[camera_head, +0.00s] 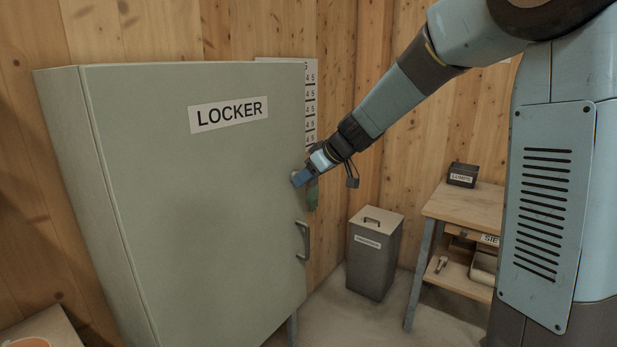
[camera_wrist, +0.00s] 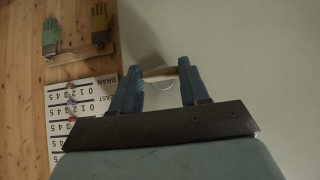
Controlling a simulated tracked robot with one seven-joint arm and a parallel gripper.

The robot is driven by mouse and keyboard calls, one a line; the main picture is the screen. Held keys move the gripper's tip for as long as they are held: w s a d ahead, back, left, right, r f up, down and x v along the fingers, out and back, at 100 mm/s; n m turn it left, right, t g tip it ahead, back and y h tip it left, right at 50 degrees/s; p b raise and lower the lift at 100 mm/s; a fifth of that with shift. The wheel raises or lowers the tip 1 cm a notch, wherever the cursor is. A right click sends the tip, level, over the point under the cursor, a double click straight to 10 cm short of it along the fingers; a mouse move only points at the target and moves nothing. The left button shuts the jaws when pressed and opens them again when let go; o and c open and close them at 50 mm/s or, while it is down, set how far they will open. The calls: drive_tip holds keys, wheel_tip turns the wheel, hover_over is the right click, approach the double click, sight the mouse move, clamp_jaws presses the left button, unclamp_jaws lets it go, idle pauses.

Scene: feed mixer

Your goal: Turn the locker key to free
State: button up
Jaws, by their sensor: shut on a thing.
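The grey-green locker (camera_head: 190,200) stands at the left of the head view, its door shut and labelled LOCKER. My gripper (camera_head: 300,177) is at the door's right edge, above the handle (camera_head: 303,240). In the wrist view my gripper (camera_wrist: 160,82) has its two blue fingers a little apart, with a pale piece (camera_wrist: 160,71) between their tips, which I take for the locker key. The fingers hide most of the key and the lock in the head view, so I cannot tell which way the key is turned. The pale locker door (camera_wrist: 250,70) fills the wrist view's right side.
A grey lidded bin (camera_head: 374,255) and a wooden bench (camera_head: 465,205) with a dark box (camera_head: 463,174) stand to the right. Floor between locker and bin is clear.

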drive_tip(key=shift+c, duration=0.8)
drive_tip(key=shift+w+d+f+m+g+y, duration=0.25)
drive_tip(key=shift+m+g+y, duration=1.15)
drive_tip(key=shift+y, duration=0.35)
drive_tip(key=shift+w+d+f+m+g+y, duration=0.15)
drive_tip(key=shift+f+m+g+y, duration=0.15)
drive_tip(key=shift+m+g+y, duration=1.15)
drive_tip(key=shift+w+d+f+m+g+y, duration=0.2)
drive_tip(key=shift+m+g+y, duration=0.85)
drive_tip(key=shift+m+y, duration=0.85)
drive_tip(key=shift+f+y, duration=0.1)
drive_tip(key=shift+y, duration=0.2)
drive_tip(key=o, duration=1.1)
drive_tip(key=shift+a, duration=0.1)
drive_tip(key=shift+c, duration=0.2)
